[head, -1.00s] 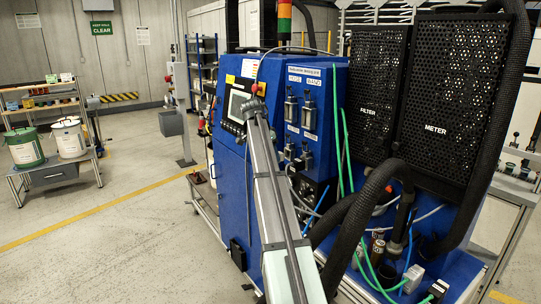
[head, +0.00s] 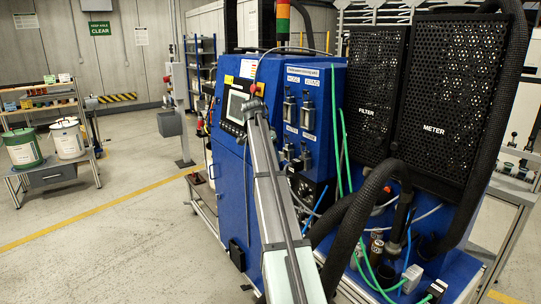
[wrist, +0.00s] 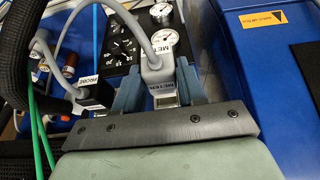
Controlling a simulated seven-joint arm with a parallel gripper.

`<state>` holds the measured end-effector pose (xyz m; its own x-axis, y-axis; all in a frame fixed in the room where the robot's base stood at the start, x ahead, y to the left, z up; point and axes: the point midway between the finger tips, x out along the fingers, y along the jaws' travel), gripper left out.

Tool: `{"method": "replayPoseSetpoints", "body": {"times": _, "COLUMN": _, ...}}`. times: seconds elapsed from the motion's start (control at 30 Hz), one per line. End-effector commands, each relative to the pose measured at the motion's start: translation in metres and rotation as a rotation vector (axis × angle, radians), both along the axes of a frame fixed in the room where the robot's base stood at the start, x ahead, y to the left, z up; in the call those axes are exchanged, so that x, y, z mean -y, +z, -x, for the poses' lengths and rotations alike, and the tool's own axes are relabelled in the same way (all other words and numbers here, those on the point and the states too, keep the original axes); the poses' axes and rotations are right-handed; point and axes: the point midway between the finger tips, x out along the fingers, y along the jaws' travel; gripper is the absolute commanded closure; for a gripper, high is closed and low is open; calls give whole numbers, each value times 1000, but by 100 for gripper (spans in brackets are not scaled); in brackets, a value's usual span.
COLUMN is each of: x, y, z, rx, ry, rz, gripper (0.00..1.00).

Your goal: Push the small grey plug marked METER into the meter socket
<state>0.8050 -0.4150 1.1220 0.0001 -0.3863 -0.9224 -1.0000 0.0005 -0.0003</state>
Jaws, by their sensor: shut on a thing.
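In the wrist view, my gripper (wrist: 158,76) is shut on the small grey plug (wrist: 156,68), with one blue-grey finger on each side. A grey cable leaves the plug's far end and loops up to the left. A white tag on its body is partly readable as "MET". I cannot tell whether that label is on the plug or on the socket, nor how deep the plug sits. In the head view, the gripper and plug are hidden.
A black connector marked PROBE (wrist: 92,94) stands left of my gripper, near green hoses (wrist: 42,135). Round gauges (wrist: 163,38) and a black dial panel (wrist: 122,45) lie beyond. The blue pump cabinet (head: 275,130) and thick black hoses (head: 350,215) crowd the area.

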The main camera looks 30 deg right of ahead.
Motion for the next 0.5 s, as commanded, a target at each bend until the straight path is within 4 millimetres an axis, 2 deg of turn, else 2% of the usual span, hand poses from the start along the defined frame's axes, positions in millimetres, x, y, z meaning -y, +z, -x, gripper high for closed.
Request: {"method": "replayPoseSetpoints", "body": {"times": 0.5, "x": 11, "y": 0, "z": 0, "rx": 0, "ry": -1, "rz": 0, "gripper": 97}}
